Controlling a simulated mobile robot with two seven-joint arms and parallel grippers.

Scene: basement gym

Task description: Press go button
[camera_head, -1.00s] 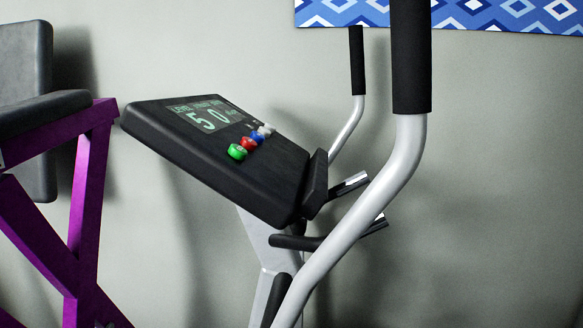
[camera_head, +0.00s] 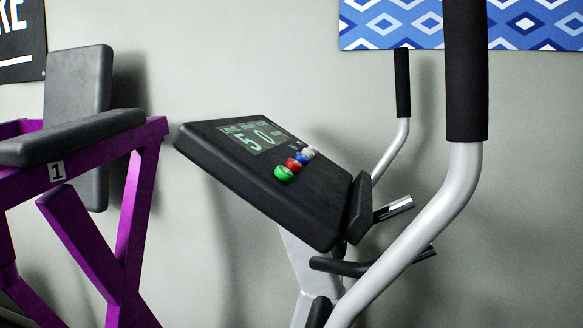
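The black console (camera_head: 322,209) of an exercise machine is tilted, with its display (camera_head: 252,137) showing a level reading and large digits that look like "50". A short row of round buttons sits beside the display: a green button (camera_head: 284,173) nearest, then a red button (camera_head: 294,165), a blue button (camera_head: 302,158) and a white one (camera_head: 310,151). The green button is the likeliest go button, but no label on it is readable. Neither of my grippers is in view.
A tall handlebar (camera_head: 465,75) with a black grip rises in front of the console on the right; another handlebar (camera_head: 402,85) stands behind. A purple bench frame (camera_head: 138,200) with dark pads (camera_head: 75,138) stands on the left. A grey wall is behind, with a blue patterned panel (camera_head: 430,25).

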